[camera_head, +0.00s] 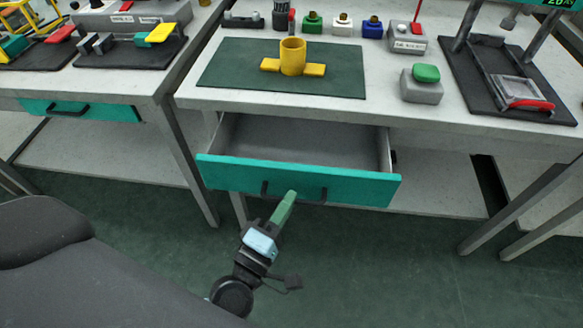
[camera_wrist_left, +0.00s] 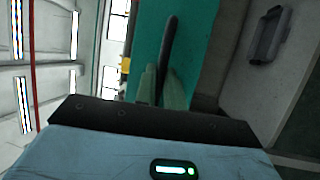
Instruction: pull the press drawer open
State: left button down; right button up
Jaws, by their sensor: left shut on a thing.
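The press drawer (camera_head: 299,181) has a teal front and a grey inside, and it stands well out from under the right-hand bench. Its inside looks empty. A dark bar handle (camera_head: 314,201) runs along the front. My left gripper (camera_head: 289,197) is at this handle, its green fingers shut on it near the middle. In the left wrist view the fingers (camera_wrist_left: 160,88) close around the dark handle (camera_wrist_left: 169,48) against the teal drawer front (camera_wrist_left: 193,45). My right gripper is in neither view.
A yellow cylinder part (camera_head: 293,57) stands on a green mat (camera_head: 228,70) on the bench (camera_head: 386,107). A grey box with a green button (camera_head: 426,74) is to its right, then the press (camera_head: 520,92). Another teal drawer (camera_head: 110,112) is shut at left. The floor below is clear.

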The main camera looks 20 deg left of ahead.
pick_arm(q)
jog(key=s+d, duration=0.2)
jog(key=s, duration=0.5)
jog(key=c, duration=1.5)
grip_release()
jog(key=d+v, duration=0.1)
jog(key=v, duration=0.6)
jog(key=shift+s+a+b, duration=0.3)
jog(key=shift+s+a, duration=0.1)
jog(key=shift+a, duration=0.15)
jog(key=shift+f, duration=0.1)
